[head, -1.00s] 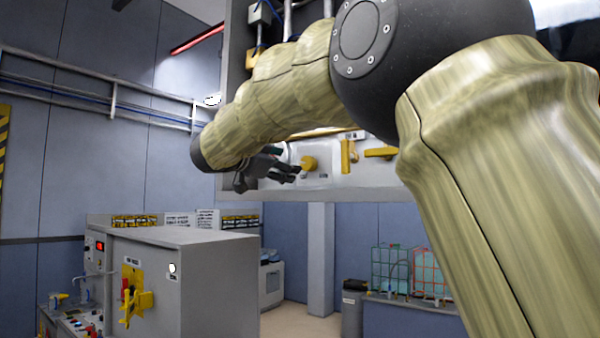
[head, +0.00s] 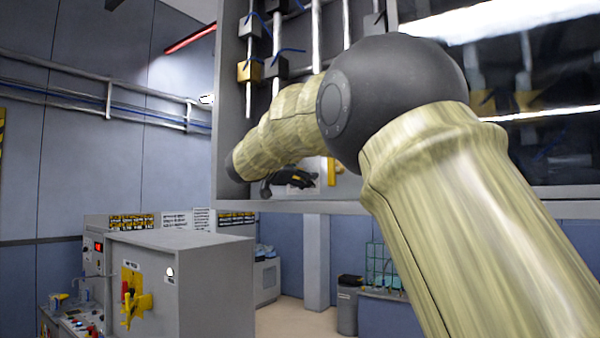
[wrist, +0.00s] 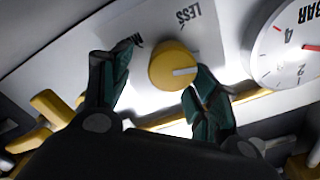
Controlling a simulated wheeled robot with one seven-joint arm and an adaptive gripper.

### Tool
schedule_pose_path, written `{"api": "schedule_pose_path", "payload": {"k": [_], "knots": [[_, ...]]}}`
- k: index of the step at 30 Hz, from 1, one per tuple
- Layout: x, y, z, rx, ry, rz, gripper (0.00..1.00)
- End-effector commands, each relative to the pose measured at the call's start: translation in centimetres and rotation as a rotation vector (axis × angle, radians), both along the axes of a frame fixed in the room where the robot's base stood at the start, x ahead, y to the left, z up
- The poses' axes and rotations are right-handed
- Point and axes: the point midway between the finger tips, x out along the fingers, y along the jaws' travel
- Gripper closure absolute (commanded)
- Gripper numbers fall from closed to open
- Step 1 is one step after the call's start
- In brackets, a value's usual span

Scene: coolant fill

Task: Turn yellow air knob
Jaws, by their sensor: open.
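The yellow air knob (wrist: 172,66) is a round dial with a pale pointer line, on a white panel (wrist: 215,30) beside the word LESS in the wrist view. My gripper (wrist: 158,85) is open, with one dark green finger on each side of the knob. The right finger's tip is close to the knob's lower right edge; I cannot tell if it touches. The left finger stands apart from the knob. In the head view my gripper (head: 292,180) is at the panel, and my arm and gripper hide the knob.
A pressure gauge (wrist: 292,45) with a red needle sits right of the knob. Yellow handles (wrist: 50,108) are at the left in the wrist view.

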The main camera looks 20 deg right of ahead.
Motion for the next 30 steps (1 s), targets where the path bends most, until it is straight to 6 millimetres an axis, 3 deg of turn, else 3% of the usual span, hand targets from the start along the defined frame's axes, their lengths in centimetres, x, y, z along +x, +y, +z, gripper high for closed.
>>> {"api": "schedule_pose_path", "payload": {"k": [1, 9, 30], "knots": [[0.27, 0.16, -0.38, 0.000, 0.004, 0.002, 0.40], [0.23, 0.22, -0.25, 0.000, 0.003, 0.003, 0.86], [-0.03, -0.07, 0.33, 0.022, -0.038, -0.002, 0.86]]}}
